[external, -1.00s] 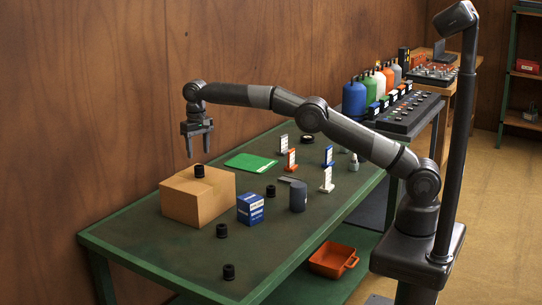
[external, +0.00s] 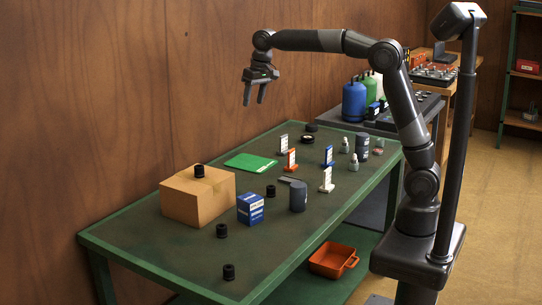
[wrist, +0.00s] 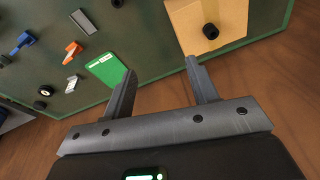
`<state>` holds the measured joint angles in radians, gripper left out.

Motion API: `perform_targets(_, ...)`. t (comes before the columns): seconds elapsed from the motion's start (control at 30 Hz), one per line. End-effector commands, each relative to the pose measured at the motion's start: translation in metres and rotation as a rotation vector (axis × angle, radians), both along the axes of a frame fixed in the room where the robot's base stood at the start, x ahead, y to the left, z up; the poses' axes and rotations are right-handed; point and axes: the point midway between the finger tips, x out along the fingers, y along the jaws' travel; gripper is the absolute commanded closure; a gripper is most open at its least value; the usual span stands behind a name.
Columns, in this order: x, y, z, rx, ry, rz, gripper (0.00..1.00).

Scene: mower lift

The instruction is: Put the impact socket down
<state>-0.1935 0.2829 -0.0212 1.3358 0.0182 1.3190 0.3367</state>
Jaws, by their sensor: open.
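A black impact socket (external: 199,171) stands on top of the cardboard box (external: 180,207) at the left of the green table. It also shows on the box in the wrist view (wrist: 210,31). Other similar black sockets stand on the table: one (external: 270,190) right of the box, one (external: 222,230) in front of it, one (external: 229,271) near the front corner. My gripper (external: 254,103) is open and empty, high above the table's back edge, well clear of the box. In the wrist view, its fingers (wrist: 163,90) are spread with nothing between them.
On the green table (external: 150,245) are a blue box (external: 250,208), a grey cylinder (external: 298,196), a green sheet (external: 251,162) and several upright tags (external: 327,180). Gas bottles (external: 354,101) stand on the bench behind. An orange bin (external: 332,259) sits below. The wooden wall is behind.

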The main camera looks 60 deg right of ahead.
Motion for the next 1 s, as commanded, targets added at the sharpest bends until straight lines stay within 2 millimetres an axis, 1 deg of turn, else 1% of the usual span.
perform_targets(0.03,-0.018,-0.01,0.008,0.001,-0.017,0.003,0.46)
perform_targets(0.17,-0.06,-0.029,0.017,-0.003,-0.054,0.022,0.46)
perform_targets(0.2,-0.074,-0.035,0.018,-0.006,-0.065,0.028,0.46)
perform_targets(0.33,-0.119,-0.052,0.019,-0.013,-0.104,0.047,0.46)
perform_targets(0.47,-0.165,-0.068,0.012,-0.024,-0.142,0.065,0.46)
perform_targets(0.6,-0.215,-0.081,-0.003,-0.039,-0.18,0.086,0.46)
perform_targets(0.67,-0.235,-0.086,-0.011,-0.046,-0.198,0.094,0.46)
perform_targets(0.7,-0.249,-0.09,-0.018,-0.051,-0.21,0.099,0.46)
perform_targets(0.8,-0.282,-0.096,-0.036,-0.065,-0.238,0.113,0.46)
perform_targets(0.9,-0.309,-0.102,-0.056,-0.079,-0.261,0.125,0.46)
perform_targets(1.0,-0.33,-0.105,-0.073,-0.091,-0.28,0.135,0.46)
